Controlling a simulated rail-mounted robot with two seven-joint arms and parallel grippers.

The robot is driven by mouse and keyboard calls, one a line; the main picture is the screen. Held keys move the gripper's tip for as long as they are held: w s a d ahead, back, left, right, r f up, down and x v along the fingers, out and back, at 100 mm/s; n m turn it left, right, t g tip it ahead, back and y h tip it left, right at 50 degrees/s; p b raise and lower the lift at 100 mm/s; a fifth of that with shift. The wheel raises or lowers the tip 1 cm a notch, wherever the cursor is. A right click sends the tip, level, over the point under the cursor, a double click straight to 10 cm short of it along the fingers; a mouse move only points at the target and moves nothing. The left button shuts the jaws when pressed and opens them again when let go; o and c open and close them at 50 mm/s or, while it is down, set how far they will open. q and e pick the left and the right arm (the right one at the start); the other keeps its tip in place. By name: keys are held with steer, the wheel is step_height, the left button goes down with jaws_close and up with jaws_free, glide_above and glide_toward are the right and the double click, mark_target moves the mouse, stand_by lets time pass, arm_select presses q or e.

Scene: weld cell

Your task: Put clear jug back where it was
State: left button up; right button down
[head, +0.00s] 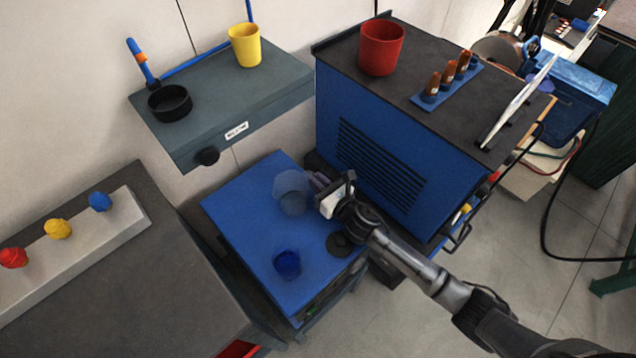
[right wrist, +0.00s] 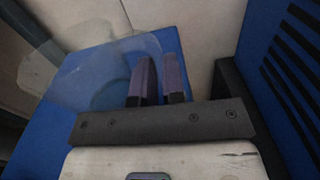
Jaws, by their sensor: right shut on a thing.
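The clear jug (head: 292,192) is a see-through, greyish vessel over the back part of the blue cabinet top (head: 235,207). My right gripper (head: 318,182) comes in from the right and is shut on the jug at its right side. In the right wrist view the purple fingers (right wrist: 160,80) are close together beside the faint jug wall (right wrist: 85,80). I cannot tell whether the jug's base touches the blue top. My left gripper is not in view.
A dark blue cup (head: 287,264) and a flat black disc (head: 340,244) are on the blue top. The tall blue welder cabinet (head: 375,150) rises close on the right, with a red cup (head: 381,48) on it. A grey shelf (head: 225,100) is behind.

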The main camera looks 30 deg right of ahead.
steer(key=shift+w, duration=0.1)
steer(key=shift+f, duration=0.1)
steer(key=c, duration=1.2)
jaws_free()
steer(key=shift+r, duration=0.3)
steer(key=p+v, duration=0.2)
steer(key=v, duration=0.8)
steer(key=shift+s+f, duration=0.15)
steer(key=shift+s, duration=0.05)
steer(key=shift+v, duration=0.85)
